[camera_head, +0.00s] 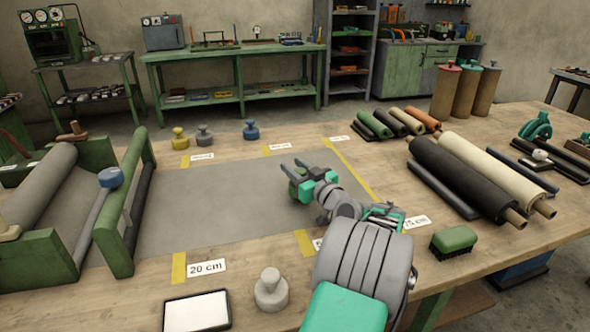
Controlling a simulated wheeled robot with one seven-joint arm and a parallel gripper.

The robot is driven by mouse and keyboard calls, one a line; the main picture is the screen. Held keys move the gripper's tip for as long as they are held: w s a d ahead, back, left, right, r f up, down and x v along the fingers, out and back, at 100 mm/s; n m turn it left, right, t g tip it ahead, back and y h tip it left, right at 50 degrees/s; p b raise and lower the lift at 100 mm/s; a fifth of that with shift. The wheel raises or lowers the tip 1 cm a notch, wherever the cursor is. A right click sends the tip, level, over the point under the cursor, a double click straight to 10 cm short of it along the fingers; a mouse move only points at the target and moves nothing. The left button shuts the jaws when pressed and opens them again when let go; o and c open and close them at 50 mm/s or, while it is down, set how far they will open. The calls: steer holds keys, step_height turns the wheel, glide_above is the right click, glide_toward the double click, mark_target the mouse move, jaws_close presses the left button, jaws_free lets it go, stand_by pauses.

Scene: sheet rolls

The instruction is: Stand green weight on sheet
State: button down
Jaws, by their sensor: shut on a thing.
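The grey sheet (225,205) lies flat on the wooden table, drawn out to the right from the grey roll (42,185) in the green stand. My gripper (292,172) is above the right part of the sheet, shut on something. A small green part at its jaws (293,189) looks like the green weight, mostly hidden by the gripper. I cannot tell whether it touches the sheet.
Yellow (180,138), grey (204,135) and blue (251,130) weights stand behind the sheet. A pale grey weight (271,291) stands in front, beside a black-framed tray (197,312). Another blue weight (110,178) is at the stand. Rolls (465,180) lie at right.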

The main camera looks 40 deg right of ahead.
steer(key=c, duration=1)
jaws_free()
step_height(320, 180, down, 2)
steer(key=shift+s+f, duration=0.1)
steer(key=shift+f, duration=0.05)
steer(key=shift+r+p, duration=0.25)
steer(key=shift+p, duration=0.05)
steer(key=shift+r+p, duration=0.55)
steer(key=shift+p, duration=0.15)
steer(key=s, duration=0.4)
steer(key=s+a, duration=0.1)
steer(key=s, duration=0.2)
steer(key=s+a, duration=0.1)
steer(key=s, duration=0.3)
steer(key=shift+s+a+r+b, duration=0.1)
steer(key=shift+s+r+b, duration=0.05)
steer(key=shift+s+b, duration=0.15)
steer(key=shift+w+r, duration=0.1)
steer(key=shift+r, duration=0.05)
